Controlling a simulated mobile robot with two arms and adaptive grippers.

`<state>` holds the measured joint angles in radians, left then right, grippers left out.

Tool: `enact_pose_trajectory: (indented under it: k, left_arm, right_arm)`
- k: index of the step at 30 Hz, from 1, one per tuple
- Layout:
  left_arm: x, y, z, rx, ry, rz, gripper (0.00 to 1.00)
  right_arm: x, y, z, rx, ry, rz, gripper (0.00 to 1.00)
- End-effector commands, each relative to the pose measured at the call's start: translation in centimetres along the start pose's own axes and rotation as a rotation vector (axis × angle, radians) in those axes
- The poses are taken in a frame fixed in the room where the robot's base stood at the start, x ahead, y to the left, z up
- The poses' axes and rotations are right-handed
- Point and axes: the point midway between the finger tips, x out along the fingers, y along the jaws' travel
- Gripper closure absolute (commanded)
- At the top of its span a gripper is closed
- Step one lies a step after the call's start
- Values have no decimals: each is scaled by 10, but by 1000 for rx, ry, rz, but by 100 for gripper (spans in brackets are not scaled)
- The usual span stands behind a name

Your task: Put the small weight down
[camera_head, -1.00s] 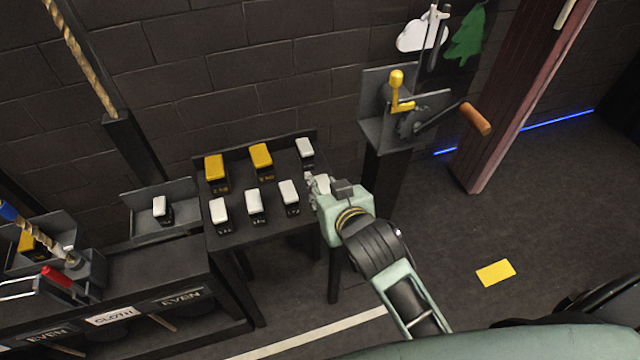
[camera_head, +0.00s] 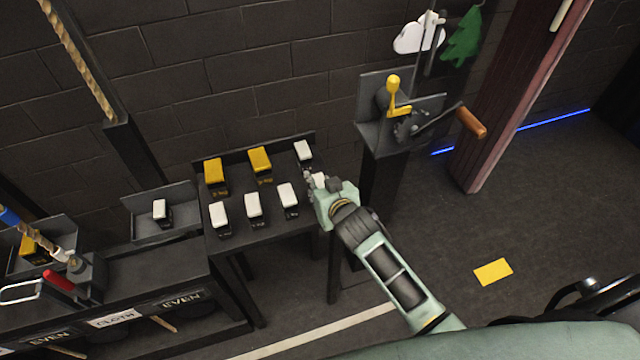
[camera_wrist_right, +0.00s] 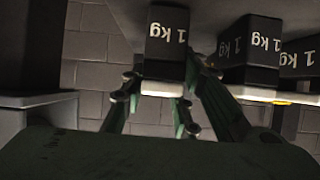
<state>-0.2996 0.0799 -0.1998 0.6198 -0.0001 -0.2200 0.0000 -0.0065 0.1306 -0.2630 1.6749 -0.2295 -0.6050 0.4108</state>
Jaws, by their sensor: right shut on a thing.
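My right gripper (camera_head: 314,180) is at the right edge of the black weight table (camera_head: 270,228). It is shut on a small weight with a white top (camera_head: 319,179), mostly hidden by the fingers. In the right wrist view a black block marked 1 kg (camera_wrist_right: 168,45) sits between the fingers (camera_wrist_right: 160,88). Whether its base touches the table I cannot tell. Two more 1 kg weights (camera_wrist_right: 249,50) show to its right there. My left gripper is not in view.
On the table stand two yellow weights (camera_head: 214,171) and several white-topped ones, the nearest being front right (camera_head: 288,195) and back right (camera_head: 304,150). A crank stand (camera_head: 385,140) rises behind right. A tray (camera_head: 178,218) with one white weight (camera_head: 160,211) is left.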

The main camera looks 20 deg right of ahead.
Motion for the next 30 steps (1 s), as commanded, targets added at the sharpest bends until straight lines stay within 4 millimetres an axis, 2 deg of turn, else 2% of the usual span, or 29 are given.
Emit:
enact_pose_trajectory:
  k: [13, 14, 18, 20, 30]
  left_arm:
    - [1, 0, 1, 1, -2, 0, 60]
    - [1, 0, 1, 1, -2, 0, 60]
    - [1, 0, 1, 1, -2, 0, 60]
    - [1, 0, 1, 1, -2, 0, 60]
    - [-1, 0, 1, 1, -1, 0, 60]
  right_arm:
    - [3, -1, 0, 1, 12, -2, 100]
    - [3, 0, 5, 0, 2, -1, 71]
    - [3, 0, 5, 0, 1, 0, 58]
    - [3, 0, 5, 0, 1, 0, 53]
    - [1, 0, 2, -1, 2, 0, 53]
